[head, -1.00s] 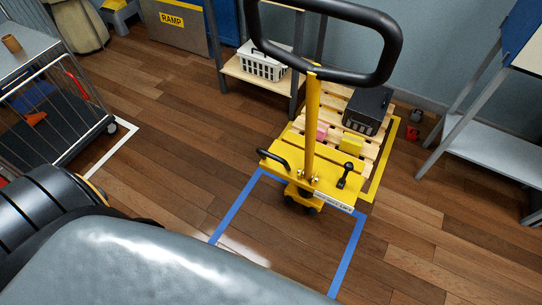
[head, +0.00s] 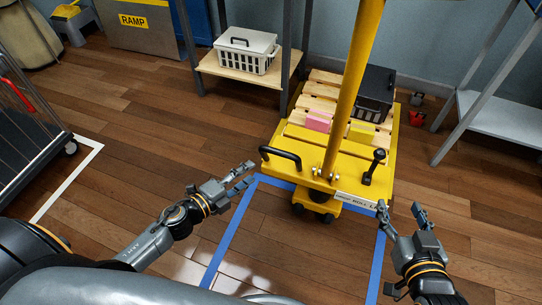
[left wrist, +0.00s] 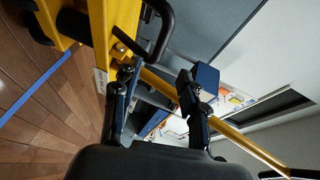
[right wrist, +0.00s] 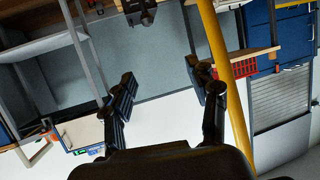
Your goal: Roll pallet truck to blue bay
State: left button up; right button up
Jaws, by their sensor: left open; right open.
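The yellow pallet truck (head: 325,165) stands behind the blue-taped bay (head: 228,238), its front edge near the bay's far line. Its yellow post (head: 357,75) rises out of the top of the head view, so its black loop handle is hidden there. My left gripper (head: 243,175) is open and empty, left of the truck. My right gripper (head: 403,212) is open and empty, to its right. The post also shows in the right wrist view (right wrist: 222,60).
A shelf with a white basket (head: 247,50) stands behind the truck on the left. A grey-legged table (head: 500,115) is at right, with small red and dark items (head: 417,117) on the floor nearby. A wire cart (head: 30,120) is at left. Floor inside the bay looks clear.

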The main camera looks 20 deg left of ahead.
aim_at(277, 153)
pick_arm(q)
jog(key=b+x, duration=0.1)
jog(key=x, duration=1.2)
jog(key=shift+d+r, duration=0.1)
jog(key=shift+w+d, duration=0.2)
jog(key=shift+w, duration=0.2)
pick_arm(e)
notch_tip(277, 153, up, 7)
jog(key=w+a+t+y, duration=0.1)
jog(key=w+t, duration=0.1)
jog(key=t, duration=0.2)
jog(key=shift+a+r+y, duration=0.15)
jog(key=shift+a+y, duration=0.1)
jog(key=shift+y, duration=0.05)
pick_arm(q)
grip_shut()
